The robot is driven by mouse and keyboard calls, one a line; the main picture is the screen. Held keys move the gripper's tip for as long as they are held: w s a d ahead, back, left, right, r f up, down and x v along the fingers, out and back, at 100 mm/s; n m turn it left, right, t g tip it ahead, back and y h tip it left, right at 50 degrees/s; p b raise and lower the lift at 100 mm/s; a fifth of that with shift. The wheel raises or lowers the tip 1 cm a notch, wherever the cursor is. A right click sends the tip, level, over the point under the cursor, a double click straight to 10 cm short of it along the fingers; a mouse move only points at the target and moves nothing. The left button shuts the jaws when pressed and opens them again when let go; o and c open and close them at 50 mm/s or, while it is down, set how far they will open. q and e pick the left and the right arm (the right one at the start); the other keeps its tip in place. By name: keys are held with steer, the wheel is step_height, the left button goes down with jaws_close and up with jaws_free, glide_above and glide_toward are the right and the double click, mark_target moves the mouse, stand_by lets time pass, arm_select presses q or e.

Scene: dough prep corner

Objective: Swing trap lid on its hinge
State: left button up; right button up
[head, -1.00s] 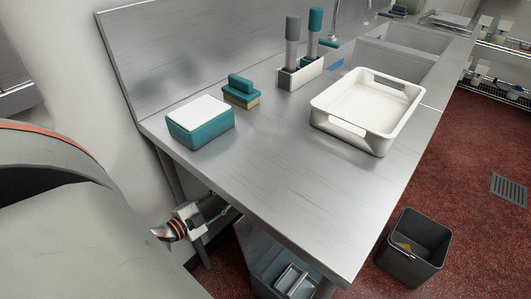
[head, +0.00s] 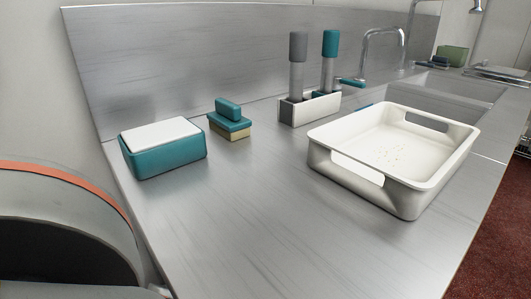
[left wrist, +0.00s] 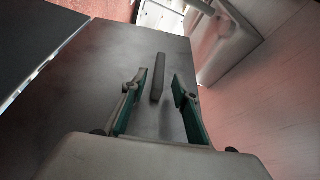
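In the left wrist view, a flat dark grey panel (left wrist: 98,75) with a raised dark bar (left wrist: 158,78) fills the middle. It may be the trap lid, but I cannot tell for sure, and no hinge is clear to see. My left gripper (left wrist: 160,84) is open, its teal-lined fingers on either side of the bar with gaps on both sides. I cannot tell how far the fingertips are from the panel. The head view shows neither the panel nor either gripper. My right gripper is out of view.
On the steel counter (head: 300,225) stand a teal box with a white top (head: 163,148), a teal-handled brush or sponge (head: 230,120), a holder (head: 310,107) with two upright tools, and a white tub (head: 395,165). A pale object (left wrist: 225,40) lies beyond the panel.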

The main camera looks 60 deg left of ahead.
arm_select(q)
steer(key=shift+x, duration=2.3)
jaws_close()
